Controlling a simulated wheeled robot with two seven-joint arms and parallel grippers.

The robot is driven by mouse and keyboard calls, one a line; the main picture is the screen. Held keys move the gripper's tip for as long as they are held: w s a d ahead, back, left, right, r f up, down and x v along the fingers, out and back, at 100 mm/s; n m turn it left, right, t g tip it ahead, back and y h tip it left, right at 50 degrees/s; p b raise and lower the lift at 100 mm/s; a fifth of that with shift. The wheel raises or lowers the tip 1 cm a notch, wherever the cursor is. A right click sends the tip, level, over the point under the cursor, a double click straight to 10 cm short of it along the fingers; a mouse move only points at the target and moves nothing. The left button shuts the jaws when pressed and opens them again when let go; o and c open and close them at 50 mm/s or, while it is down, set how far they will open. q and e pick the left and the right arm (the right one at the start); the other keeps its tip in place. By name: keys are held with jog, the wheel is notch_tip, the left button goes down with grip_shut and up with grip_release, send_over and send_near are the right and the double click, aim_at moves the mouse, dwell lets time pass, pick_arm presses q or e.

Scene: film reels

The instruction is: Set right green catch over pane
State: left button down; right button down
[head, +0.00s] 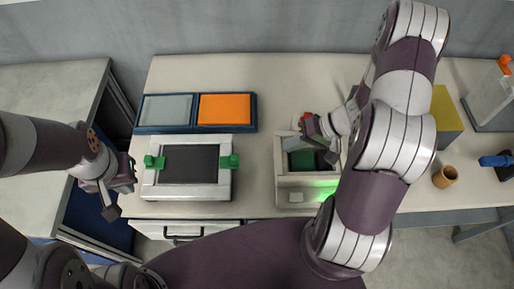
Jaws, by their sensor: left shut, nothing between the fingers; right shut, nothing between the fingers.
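A white frame (190,193) with a dark pane (190,164) sits on the table, left of centre. The right green catch (230,161) is on the frame's right rim, beside the pane; whether its tip overlaps the pane is too small to tell. The left green catch (154,162) is on the left rim. My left gripper (119,199) is shut and empty, just left of the frame and apart from it. My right gripper (327,146) is shut and empty, well right of the frame, at an open beige box.
The beige box (284,181) holds a dark green piece, with a green glow at its front. A blue tray (195,129) with a grey and an orange panel lies behind the frame. A yellow-topped block (444,108) and an orange-brown cup (445,176) stand right of my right arm.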

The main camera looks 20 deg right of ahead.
jog(key=shift+a+r+m, duration=0.2)
jog(key=shift+a+m, duration=0.2)
jog(key=shift+m, duration=0.2)
jog(key=shift+d, duration=0.15)
jog(key=a+r+x, duration=0.2)
jog(key=x, duration=1.1)
jog(key=shift+w+p, duration=0.25)
jog(key=shift+p, duration=0.2)
jog(key=shift+r, duration=0.15)
